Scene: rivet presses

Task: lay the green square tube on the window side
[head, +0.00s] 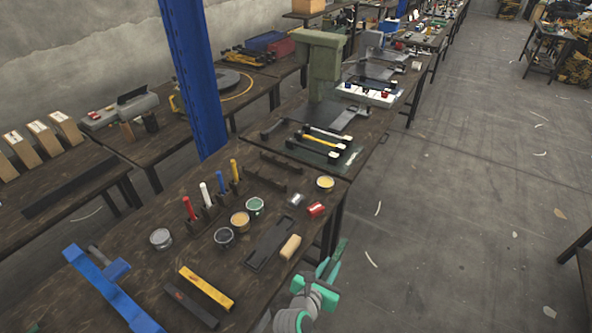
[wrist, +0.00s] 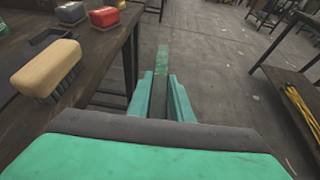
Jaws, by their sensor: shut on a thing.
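The green square tube (wrist: 162,62) is between the fingers of my gripper (wrist: 160,98) in the wrist view and points away from the palm. In the head view the tube (head: 338,252) shows as a short green length past my gripper (head: 326,272). My gripper is shut on the tube, off the right edge of the near workbench (head: 140,235), over the aisle floor. The tube's near end is hidden in the jaws. No window shows, so I cannot tell which side is the window side.
A wooden brush (head: 290,247) lies near the bench's right edge, beside a dark shallow tray (head: 270,245). Tins, upright coloured tools, a yellow bar (head: 207,288) and a blue frame (head: 112,290) crowd the bench. A blue post (head: 195,75) rises behind. The aisle (head: 450,200) is mostly clear.

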